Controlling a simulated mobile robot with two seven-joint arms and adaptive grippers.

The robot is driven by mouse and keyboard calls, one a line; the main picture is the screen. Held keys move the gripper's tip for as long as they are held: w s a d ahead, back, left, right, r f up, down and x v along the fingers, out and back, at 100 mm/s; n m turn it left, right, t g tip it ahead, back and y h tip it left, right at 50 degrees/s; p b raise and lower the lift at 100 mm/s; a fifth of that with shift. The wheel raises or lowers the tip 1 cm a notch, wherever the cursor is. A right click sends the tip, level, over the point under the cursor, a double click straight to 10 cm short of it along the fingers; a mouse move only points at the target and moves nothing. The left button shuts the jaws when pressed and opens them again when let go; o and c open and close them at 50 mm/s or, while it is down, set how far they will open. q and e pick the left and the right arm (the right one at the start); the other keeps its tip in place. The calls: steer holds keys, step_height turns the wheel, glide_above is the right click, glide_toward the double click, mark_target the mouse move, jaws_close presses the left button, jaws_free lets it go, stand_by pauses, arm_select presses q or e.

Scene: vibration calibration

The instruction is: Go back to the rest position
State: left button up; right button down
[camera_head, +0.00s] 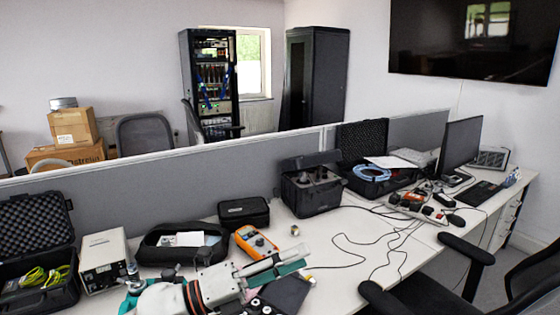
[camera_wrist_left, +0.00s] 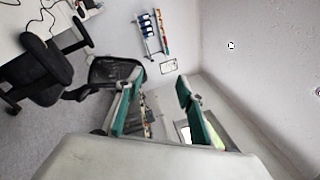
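My left gripper (camera_head: 303,258) reaches in from the lower left above the front of the desk, its fingers pointing right. Its two green-padded fingers stand apart in the left wrist view (camera_wrist_left: 160,82), with nothing between them, so it is open and empty. It appears in front of an orange multimeter (camera_head: 256,242) and a dark flat item (camera_head: 290,292); I cannot tell its height above them. My right gripper is in neither view.
The white desk (camera_head: 340,262) holds a small brass cylinder (camera_head: 295,230), an open black pouch (camera_head: 165,254), a white box instrument (camera_head: 103,262) and a black case (camera_head: 312,190). Loose cables lie to the right. An office chair (camera_head: 490,285) stands at the front right. A grey partition (camera_head: 130,215) runs behind.

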arm_select(q)
steer(key=w+a+f+n+t+y, duration=0.1)
steer(key=w+a+n+t+y, duration=0.1)
steer(key=a+n+t+y, duration=0.65)
steer(key=w+a+f+n+t+y, duration=0.2)
steer(key=a+n+t+y, duration=0.35)
steer(key=a+n, duration=0.55)
steer(key=s+a+f+n+g+y, duration=0.4)
steer(key=a+f, duration=0.2)
steer(key=f, duration=0.2)
steer(key=s+a+f+n+g+y, duration=0.3)
steer(key=s+a+f+n+y, duration=0.15)
steer(key=a+f, duration=0.25)
steer(key=s+a+f+n+g+y, duration=0.1)
steer(key=s+a+f+g, duration=0.3)
steer(key=s, duration=0.3)
steer(key=s+a+f+n+g, duration=0.1)
steer(key=s+a+f+g, duration=0.15)
steer(key=s+f, duration=0.5)
steer(key=w+d+f+n+t+h, duration=0.1)
steer(key=d+f+n+t+h, duration=0.2)
steer(key=d+f, duration=1.1)
steer(key=shift+d+f+n+h, duration=0.3)
steer(key=shift+d+f+h, duration=0.1)
steer(key=shift+h, duration=1.45)
steer(key=shift+w, duration=0.15)
steer(key=shift+c, duration=0.3)
